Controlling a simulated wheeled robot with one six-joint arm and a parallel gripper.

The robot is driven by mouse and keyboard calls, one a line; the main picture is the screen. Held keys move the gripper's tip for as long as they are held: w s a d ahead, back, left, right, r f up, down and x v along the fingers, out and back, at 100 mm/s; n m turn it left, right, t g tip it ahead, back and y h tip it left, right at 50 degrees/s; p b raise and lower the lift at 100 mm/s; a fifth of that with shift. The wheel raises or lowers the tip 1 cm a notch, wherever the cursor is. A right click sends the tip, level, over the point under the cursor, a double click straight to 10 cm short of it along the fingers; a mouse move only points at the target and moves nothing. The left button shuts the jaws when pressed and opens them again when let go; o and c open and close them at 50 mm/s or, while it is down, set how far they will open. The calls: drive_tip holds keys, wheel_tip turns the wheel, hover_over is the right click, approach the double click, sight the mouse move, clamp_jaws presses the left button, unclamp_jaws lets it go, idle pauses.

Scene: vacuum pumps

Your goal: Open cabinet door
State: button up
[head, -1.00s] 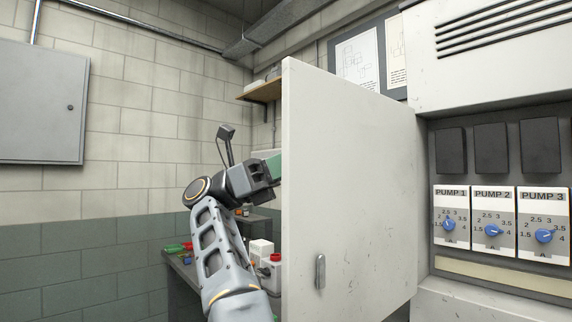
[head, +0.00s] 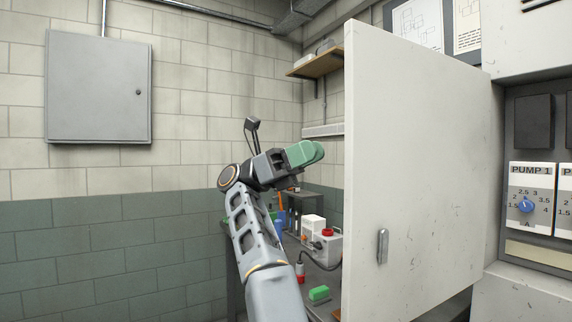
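The white cabinet door (head: 420,160) stands swung out from the pump cabinet (head: 495,290) at the right. Its handle (head: 382,246) is on the door's lower outer part, near the free edge. My gripper (head: 306,153), with green fingers, is raised to the left of the door's free edge, apart from the handle. The fingers look close together from this angle, and whether there is a gap between them cannot be made out. The open cabinet shows a Pump 1 dial (head: 526,205) with a blue knob.
A shelf (head: 318,63) hangs in the corner. A closed grey wall box (head: 98,88) is at the left.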

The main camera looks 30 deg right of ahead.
drive_tip(key=shift+p+v, duration=0.65)
drive_tip(key=shift+v, duration=2.3)
